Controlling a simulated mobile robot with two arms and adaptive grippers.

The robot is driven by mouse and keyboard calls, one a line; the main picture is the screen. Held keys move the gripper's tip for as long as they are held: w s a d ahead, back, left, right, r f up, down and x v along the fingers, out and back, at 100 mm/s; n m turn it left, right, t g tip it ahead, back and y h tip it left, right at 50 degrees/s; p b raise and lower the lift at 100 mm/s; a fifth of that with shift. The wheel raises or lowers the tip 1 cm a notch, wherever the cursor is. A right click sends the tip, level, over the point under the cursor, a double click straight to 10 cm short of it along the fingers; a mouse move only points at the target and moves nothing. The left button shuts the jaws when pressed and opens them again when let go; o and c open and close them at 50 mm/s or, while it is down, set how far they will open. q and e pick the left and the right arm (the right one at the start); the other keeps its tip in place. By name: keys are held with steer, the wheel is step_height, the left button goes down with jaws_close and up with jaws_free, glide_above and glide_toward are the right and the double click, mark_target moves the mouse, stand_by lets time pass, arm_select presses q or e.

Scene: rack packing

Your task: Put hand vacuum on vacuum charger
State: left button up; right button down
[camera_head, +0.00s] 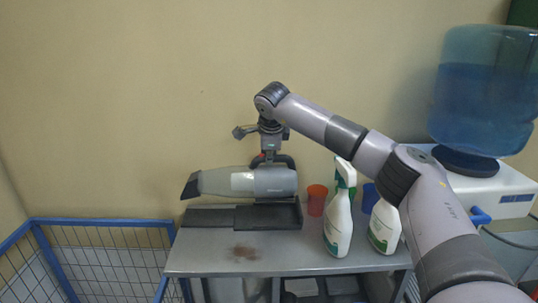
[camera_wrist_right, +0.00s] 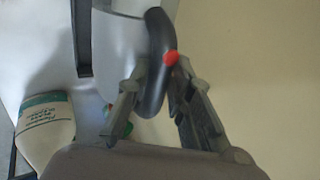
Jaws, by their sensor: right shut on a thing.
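The hand vacuum (camera_head: 240,181) is grey with a dark nozzle pointing left and a black handle. It lies nearly level, just over the long black vacuum charger (camera_head: 262,217) on the grey table. I cannot tell whether they touch. My right gripper (camera_head: 268,150) comes down from above and is shut on the vacuum's handle. In the right wrist view the fingers (camera_wrist_right: 158,90) sit on either side of the black handle (camera_wrist_right: 157,62) with its red button. Part of the grey vacuum body (camera_wrist_right: 122,45) shows beside it. My left gripper is out of view.
An orange cup (camera_head: 316,200), a blue cup (camera_head: 370,197) and two spray bottles (camera_head: 338,225) (camera_head: 384,228) stand right of the charger. A blue wire crate (camera_head: 105,250) stands at left. A water dispenser (camera_head: 490,195) stands at right.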

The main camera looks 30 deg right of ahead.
mark_target(269, 173)
step_height(269, 173, down, 2)
steer(key=shift+f+b, duration=0.15)
steer(key=shift+b, duration=0.7)
steer(key=shift+w+f+b, duration=0.1)
steer(key=shift+f+b, duration=0.95)
steer(key=shift+f, duration=1.45)
steer(key=c, duration=1.4)
jaws_free()
steer(key=shift+c, duration=0.2)
steer(key=shift+o, duration=0.5)
steer(key=shift+f, duration=0.1)
